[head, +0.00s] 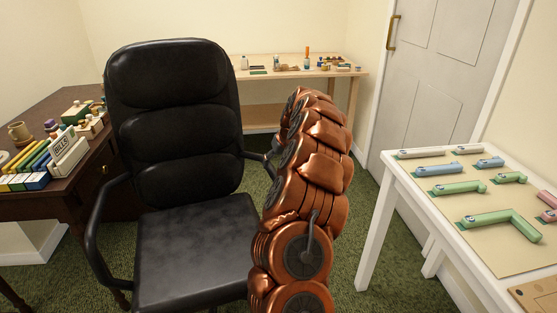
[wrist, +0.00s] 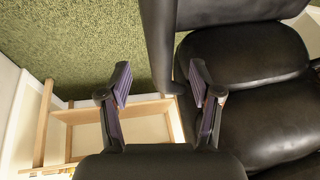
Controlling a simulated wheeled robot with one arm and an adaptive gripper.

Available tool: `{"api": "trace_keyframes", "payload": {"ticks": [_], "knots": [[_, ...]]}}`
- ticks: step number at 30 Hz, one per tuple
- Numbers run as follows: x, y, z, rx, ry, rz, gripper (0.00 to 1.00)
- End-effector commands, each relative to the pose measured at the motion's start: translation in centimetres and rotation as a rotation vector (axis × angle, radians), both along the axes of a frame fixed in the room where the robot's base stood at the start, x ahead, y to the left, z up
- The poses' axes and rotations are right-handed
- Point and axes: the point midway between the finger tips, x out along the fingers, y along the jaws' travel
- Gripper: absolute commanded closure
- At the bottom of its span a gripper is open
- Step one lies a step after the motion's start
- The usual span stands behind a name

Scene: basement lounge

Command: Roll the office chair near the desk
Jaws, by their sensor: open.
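The black padded office chair (head: 190,225) stands upright in the middle of the head view, its backrest toward the far wall. The dark brown desk (head: 70,205) is at the left, close beside the chair, whose backrest and left armrest overlap it in the picture. In the wrist view, my gripper (wrist: 160,78) is open, with two purple-padded fingers apart. The chair's black cushions (wrist: 245,55) fill the right side there, close to the right finger. A dark chair part lies between and beyond the fingers; contact cannot be told. In the head view my copper arm hides the gripper.
A white table (head: 375,215) with several pipe-like pieces stands at the right. A wooden workbench (head: 290,72) with small items is against the back wall, beside a grey door (head: 435,75). Green carpet (head: 345,240) shows between the chair and the white table.

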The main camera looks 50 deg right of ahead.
Motion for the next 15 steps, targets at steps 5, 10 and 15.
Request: {"api": "trace_keyframes", "payload": {"ticks": [5, 10, 15], "knots": [[1.0, 0.1, -2.5, 0.000, 0.003, 0.002, 0.36], [1.9, 0.0, -4.3, 0.002, 0.003, 0.001, 0.36], [2.2, 0.0, -4.9, 0.001, 0.002, 0.000, 0.36]]}}
